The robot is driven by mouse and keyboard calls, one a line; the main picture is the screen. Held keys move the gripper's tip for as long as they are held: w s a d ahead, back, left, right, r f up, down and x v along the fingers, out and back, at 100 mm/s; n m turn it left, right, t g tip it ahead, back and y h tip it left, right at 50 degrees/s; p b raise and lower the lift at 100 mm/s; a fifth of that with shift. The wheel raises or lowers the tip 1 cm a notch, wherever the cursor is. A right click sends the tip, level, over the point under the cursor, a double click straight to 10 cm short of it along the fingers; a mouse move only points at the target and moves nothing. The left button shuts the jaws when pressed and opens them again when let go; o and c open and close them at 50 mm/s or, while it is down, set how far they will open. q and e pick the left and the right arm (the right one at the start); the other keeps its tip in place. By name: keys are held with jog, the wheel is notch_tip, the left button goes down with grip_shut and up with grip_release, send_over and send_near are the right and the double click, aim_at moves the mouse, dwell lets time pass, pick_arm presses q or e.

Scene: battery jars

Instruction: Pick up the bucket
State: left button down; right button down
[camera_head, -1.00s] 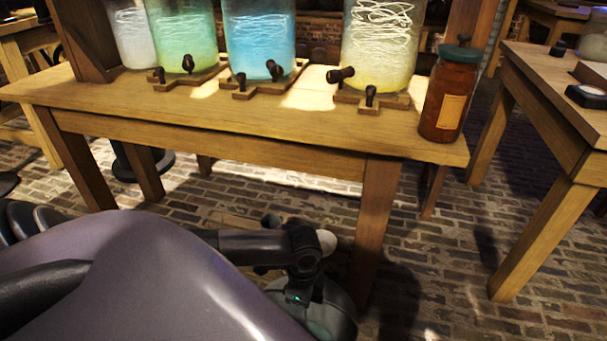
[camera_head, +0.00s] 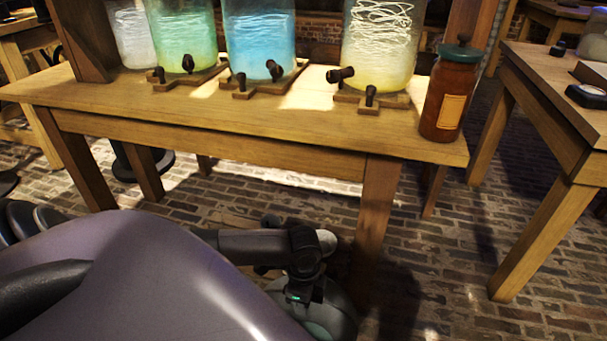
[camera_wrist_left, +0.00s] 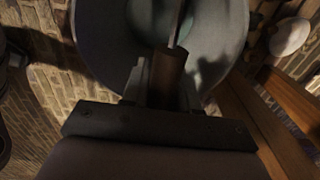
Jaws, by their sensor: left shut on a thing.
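The grey bucket (camera_wrist_left: 100,42) fills the upper middle of the left wrist view, seen from above into its round opening. Its brown handle grip (camera_wrist_left: 168,72) lies between the fingers of my left gripper (camera_wrist_left: 165,88), which is shut on it. In the head view, part of the bucket (camera_head: 340,318) shows at the bottom, low beside the table's front right leg. There my left gripper (camera_head: 302,296) is above it, dark and partly hidden by my arm. I cannot tell whether the bucket touches the floor. My right gripper is not in view.
A wooden table (camera_head: 240,125) with several glass jars, one holding blue liquid (camera_head: 258,45), stands ahead. A red-brown lidded jar (camera_head: 447,95) is near its right corner. Another table (camera_head: 560,130) is at the right. Brick floor (camera_head: 440,255) lies open between them.

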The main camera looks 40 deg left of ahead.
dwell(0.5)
pick_arm(q)
jog(key=shift+w+r, duration=0.15)
jog(key=shift+r, duration=0.05)
